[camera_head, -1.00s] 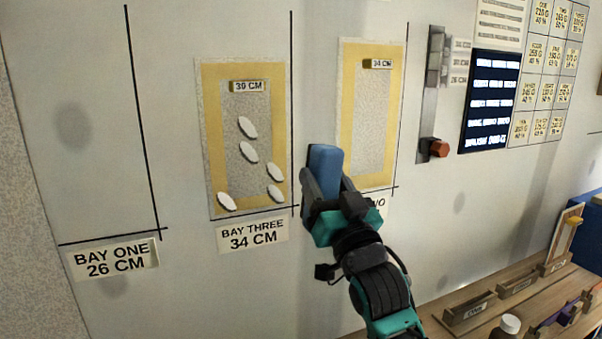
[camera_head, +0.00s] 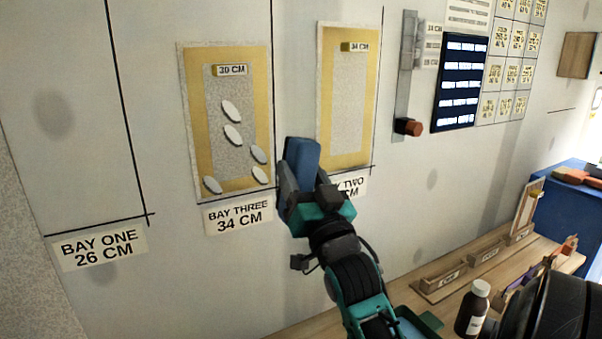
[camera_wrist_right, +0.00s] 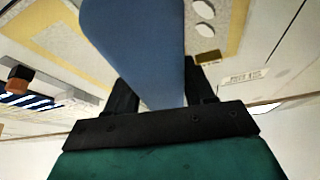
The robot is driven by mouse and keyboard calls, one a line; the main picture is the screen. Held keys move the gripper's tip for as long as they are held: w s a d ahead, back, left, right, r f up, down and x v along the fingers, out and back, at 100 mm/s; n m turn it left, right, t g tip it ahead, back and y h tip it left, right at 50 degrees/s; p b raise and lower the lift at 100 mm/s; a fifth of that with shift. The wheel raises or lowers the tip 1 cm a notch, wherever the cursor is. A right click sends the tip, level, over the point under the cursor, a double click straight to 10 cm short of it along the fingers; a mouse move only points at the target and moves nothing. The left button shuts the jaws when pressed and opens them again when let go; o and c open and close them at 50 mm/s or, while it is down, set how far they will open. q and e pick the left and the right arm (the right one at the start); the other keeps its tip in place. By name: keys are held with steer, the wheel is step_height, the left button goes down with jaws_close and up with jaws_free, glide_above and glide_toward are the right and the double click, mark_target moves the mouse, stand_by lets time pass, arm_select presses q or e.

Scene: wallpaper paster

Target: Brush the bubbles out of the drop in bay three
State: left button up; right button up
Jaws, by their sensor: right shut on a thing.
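The drop in bay three (camera_head: 193,120) is a wallpaper sheet with a yellow border and grey speckled middle, on the wall above the label "BAY THREE 34 CM" (camera_head: 238,214). Several white oval bubbles (camera_head: 233,135) show on it, in the middle and near its lower edge. My right gripper (camera_head: 300,178) is shut on a blue brush-like block (camera_head: 301,158), just right of the drop's lower right corner. The block also shows in the right wrist view (camera_wrist_right: 140,45). I cannot tell whether it touches the wall. My left gripper is not in view.
Another drop (camera_head: 325,100) hangs in bay two, right of the block. A rail with an orange-brown knob (camera_head: 408,127) is farther right. A bottle (camera_head: 473,308) and a wooden rack (camera_head: 470,268) stand on the bench. Bay one (camera_head: 70,130) is bare wall.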

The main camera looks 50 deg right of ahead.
steer(key=w+d, duration=0.2)
steer(key=w, duration=0.4)
steer(key=shift+p, duration=0.45)
steer(key=shift+w+d+r, duration=0.1)
steer(key=shift+w+d, duration=0.1)
steer(key=shift+w, duration=0.45)
steer(key=shift+w+d, duration=0.15)
steer(key=shift+w, duration=0.5)
stand_by(1.8)
stand_by(0.8)
steer(key=shift+w+a, duration=0.4)
steer(key=shift+a, duration=0.85)
steer(key=shift+w+a, duration=0.4)
steer(key=shift+a, duration=0.9)
steer(key=shift+w+a, duration=0.4)
steer(key=shift+a, duration=0.95)
steer(key=shift+s, duration=0.1)
